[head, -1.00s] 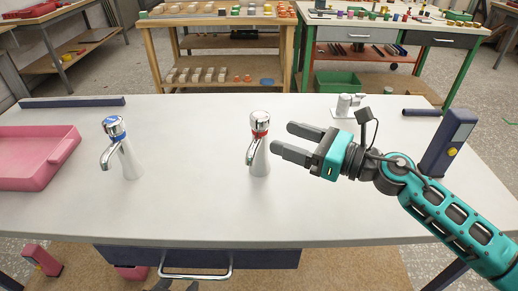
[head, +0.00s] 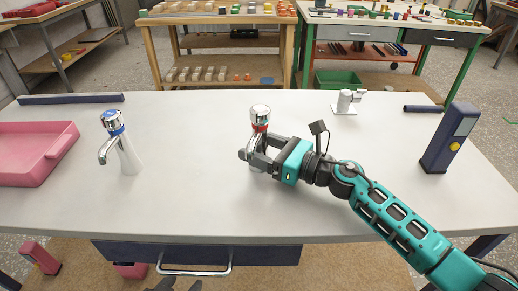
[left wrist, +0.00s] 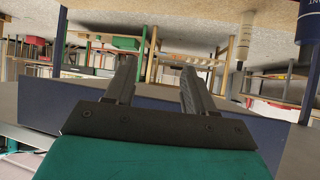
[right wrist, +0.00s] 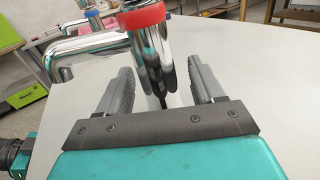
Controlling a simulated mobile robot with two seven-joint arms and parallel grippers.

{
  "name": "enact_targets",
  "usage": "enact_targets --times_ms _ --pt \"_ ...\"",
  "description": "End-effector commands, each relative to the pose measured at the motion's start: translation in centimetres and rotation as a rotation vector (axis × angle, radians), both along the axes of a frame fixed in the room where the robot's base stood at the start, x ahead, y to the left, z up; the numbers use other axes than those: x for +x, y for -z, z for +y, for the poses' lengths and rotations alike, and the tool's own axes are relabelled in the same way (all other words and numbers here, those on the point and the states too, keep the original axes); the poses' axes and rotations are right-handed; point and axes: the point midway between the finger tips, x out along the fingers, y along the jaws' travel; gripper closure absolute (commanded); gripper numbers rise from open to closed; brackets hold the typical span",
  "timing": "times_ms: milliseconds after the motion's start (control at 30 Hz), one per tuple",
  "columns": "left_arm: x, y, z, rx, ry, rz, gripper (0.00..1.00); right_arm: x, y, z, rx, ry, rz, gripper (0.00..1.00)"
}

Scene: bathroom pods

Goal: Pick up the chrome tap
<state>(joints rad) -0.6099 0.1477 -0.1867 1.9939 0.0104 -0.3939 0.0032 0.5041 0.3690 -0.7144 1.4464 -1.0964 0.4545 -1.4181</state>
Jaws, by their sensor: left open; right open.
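A chrome tap with a red band (head: 260,115) stands upright at the middle of the white table. Another chrome tap with a blue band (head: 115,124) stands to its left, its spout pointing front left. My right gripper (head: 257,148) comes in from the right at the red-banded tap, fingers around its body and hiding part of it. In the right wrist view the red-banded tap (right wrist: 152,45) stands between the open fingers (right wrist: 160,68); no firm contact shows.
A pink tray (head: 35,150) lies at the table's left. A small pale fixture (head: 346,103) stands at the back right, and a dark blue upright box (head: 450,138) at the right. The white table (head: 200,205) is clear in front.

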Motion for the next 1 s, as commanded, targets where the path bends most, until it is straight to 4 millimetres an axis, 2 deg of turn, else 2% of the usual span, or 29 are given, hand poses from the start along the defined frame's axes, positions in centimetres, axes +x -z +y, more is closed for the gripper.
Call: enact_targets --times_ms 233,900,1000 --pt "-0.08 0.22 0.09 0.002 -0.001 0.005 0.46 0.09 -0.02 0.15 0.000 0.000 0.000 0.33" --pt "0.08 -0.21 0.06 0.000 -0.002 -0.002 0.46 0.07 0.00 0.10 0.000 0.001 0.001 0.97" --pt "0.07 -0.20 0.07 0.000 -0.002 -0.002 0.46 0.07 0.00 0.10 0.000 0.001 0.001 1.00"
